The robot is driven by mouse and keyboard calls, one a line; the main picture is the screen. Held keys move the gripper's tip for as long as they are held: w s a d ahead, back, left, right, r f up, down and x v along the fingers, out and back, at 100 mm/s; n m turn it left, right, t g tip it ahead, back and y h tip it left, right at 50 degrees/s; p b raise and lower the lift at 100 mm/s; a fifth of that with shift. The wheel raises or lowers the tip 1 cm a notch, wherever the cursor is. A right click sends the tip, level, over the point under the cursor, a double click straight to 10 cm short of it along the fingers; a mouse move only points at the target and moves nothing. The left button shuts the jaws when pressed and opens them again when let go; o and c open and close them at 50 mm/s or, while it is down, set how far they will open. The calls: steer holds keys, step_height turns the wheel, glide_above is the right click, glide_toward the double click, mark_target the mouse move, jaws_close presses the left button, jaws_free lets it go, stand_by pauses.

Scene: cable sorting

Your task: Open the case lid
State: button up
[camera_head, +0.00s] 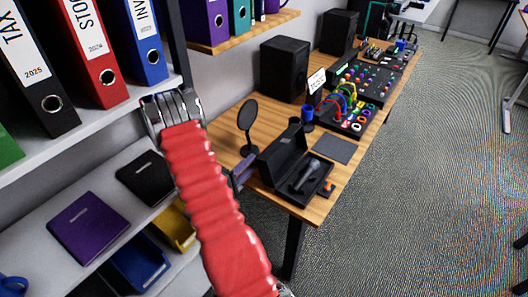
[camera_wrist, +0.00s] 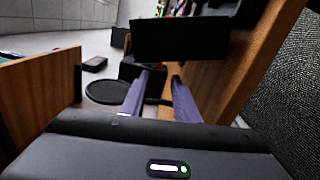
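The black case (camera_head: 311,190) sits near the front end of the wooden desk. Its lid (camera_head: 281,153) stands raised on the left side, so the case is open. A grey microphone (camera_head: 307,174) lies inside. My gripper (camera_head: 246,170), with purple fingers, is just left of the raised lid; the head view does not show whether they touch. In the wrist view, the two fingers (camera_wrist: 162,74) are apart with nothing clearly between them. A dark flat panel (camera_wrist: 180,39), probably the lid, stands just beyond the fingertips.
A round pop filter (camera_head: 248,113) stands behind the case on the left. A dark flat pad (camera_head: 334,148) lies to its right. Beyond are a black speaker (camera_head: 285,68) and a mixer with coloured cables (camera_head: 345,115). A shelf with binders (camera_head: 85,55) is at left.

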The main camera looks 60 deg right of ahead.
mark_target(265, 151)
steer(key=d, duration=0.3)
steer(key=s+d, duration=0.1)
steer(key=d, duration=0.5)
steer(key=shift+s+d, duration=0.2)
steer(key=shift+s, duration=0.05)
steer(key=shift+c, duration=0.4)
steer(key=c, duration=0.6)
jaws_close()
steer(key=shift+f, duration=0.1)
